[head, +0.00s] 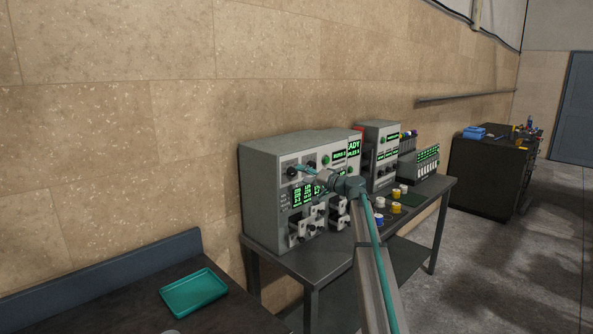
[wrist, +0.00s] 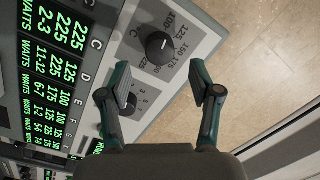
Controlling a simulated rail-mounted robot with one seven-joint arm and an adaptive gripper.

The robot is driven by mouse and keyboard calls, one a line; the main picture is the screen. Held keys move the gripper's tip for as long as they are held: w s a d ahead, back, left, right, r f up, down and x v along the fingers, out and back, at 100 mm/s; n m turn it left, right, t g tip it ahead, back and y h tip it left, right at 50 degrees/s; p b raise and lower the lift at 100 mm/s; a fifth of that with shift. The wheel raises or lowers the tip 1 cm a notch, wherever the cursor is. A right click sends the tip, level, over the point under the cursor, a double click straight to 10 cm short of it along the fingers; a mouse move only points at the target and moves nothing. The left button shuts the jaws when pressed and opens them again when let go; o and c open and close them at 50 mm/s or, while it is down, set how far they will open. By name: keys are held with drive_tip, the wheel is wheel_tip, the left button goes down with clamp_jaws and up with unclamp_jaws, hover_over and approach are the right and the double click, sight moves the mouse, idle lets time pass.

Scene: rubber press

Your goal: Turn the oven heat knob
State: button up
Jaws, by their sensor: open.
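A round black knob (wrist: 160,47) with a pale pointer sits on a light grey panel in the wrist view, ringed by numbers such as 150, 175 and 225. It looks like the oven heat knob. My gripper (wrist: 161,82) is open and empty; its two teal fingers with grey pads stand apart, below the knob in the picture and not around it. A second, smaller dial (wrist: 129,103) is partly hidden by the left finger. In the head view my gripper (head: 304,169) is close to the grey oven unit's front (head: 283,192), beside a black knob (head: 291,171).
Green displays (wrist: 60,85) fill the panel's left in the wrist view. In the head view, more switches sit below the knobs, and a second grey unit (head: 379,135) stands behind. Yellow and white spools (head: 395,207) lie on the table. A teal tray (head: 194,293) is at front left.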

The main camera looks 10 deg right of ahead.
sight(295, 172)
drive_tip(key=shift+p+x, duration=0.55)
drive_tip(key=shift+x, duration=1.65)
drive_tip(key=c, duration=1.1)
drive_tip(key=shift+f, duration=0.1)
drive_tip(key=shift+c, duration=0.2)
drive_tip(key=shift+m+b, duration=0.3)
drive_tip(key=shift+b, duration=0.15)
drive_tip(key=shift+f+m+b, duration=0.15)
drive_tip(key=shift+m+b, duration=0.65)
drive_tip(key=shift+m, duration=0.2)
drive_tip(key=m+b, duration=0.2)
drive_tip(key=m, duration=0.3)
drive_tip(key=shift+t, duration=0.3)
drive_tip(key=shift+m, duration=0.3)
